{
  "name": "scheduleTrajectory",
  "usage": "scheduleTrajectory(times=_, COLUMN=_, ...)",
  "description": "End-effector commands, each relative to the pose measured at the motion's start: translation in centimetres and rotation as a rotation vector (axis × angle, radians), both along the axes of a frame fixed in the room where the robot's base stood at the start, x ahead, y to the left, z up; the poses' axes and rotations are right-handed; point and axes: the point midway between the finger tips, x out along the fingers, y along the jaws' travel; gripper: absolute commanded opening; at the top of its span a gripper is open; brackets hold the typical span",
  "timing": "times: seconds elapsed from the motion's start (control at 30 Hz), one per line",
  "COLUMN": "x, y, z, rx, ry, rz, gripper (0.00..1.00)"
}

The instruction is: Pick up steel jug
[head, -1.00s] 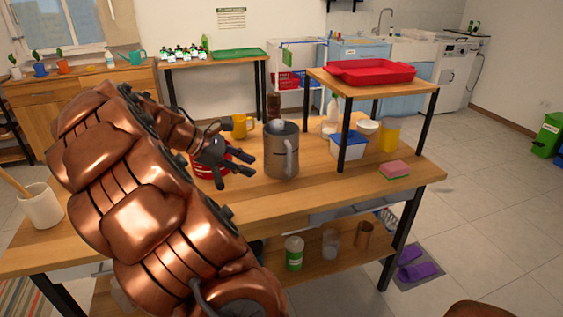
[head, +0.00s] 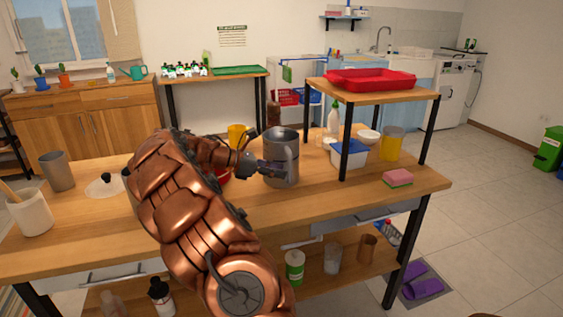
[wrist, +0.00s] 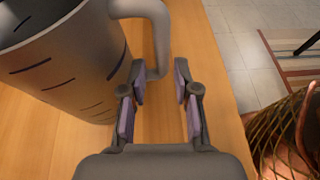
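The steel jug (head: 286,140) is a grey tapered vessel standing upright on the wooden table. In the wrist view the jug (wrist: 75,75) fills the upper left, and its handle (wrist: 155,22) curves out towards my fingers. My gripper (head: 272,168) is in front of the jug in the head view and overlaps its lower part. In the wrist view my gripper (wrist: 160,90) is open, with a wide gap between its purple-padded fingers. The handle's lower end is close to the left finger; I cannot tell whether they touch.
A raised shelf with a red tray (head: 370,80) stands right of the jug. A blue-and-white tub (head: 348,156), a yellow container (head: 391,145) and a sponge (head: 398,178) are near it. A yellow mug (head: 237,135) and a brown bottle (head: 273,113) stand behind. The front table edge is clear.

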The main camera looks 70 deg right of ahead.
Motion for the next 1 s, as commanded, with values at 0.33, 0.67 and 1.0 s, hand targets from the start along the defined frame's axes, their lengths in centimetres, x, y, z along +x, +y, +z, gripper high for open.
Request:
scheduleTrajectory(times=0.33, x=-3.2, y=-2.1, z=-1.8, rx=0.000, ry=0.000, rz=-0.003, gripper=0.31)
scheduleTrajectory(times=0.67, x=-3.3, y=-2.3, z=-2.0, rx=0.000, ry=-0.001, rz=0.000, gripper=0.27)
scheduleTrajectory(times=1.0, x=-3.3, y=-2.3, z=-2.0, rx=0.001, ry=-0.001, rz=0.000, gripper=0.00)
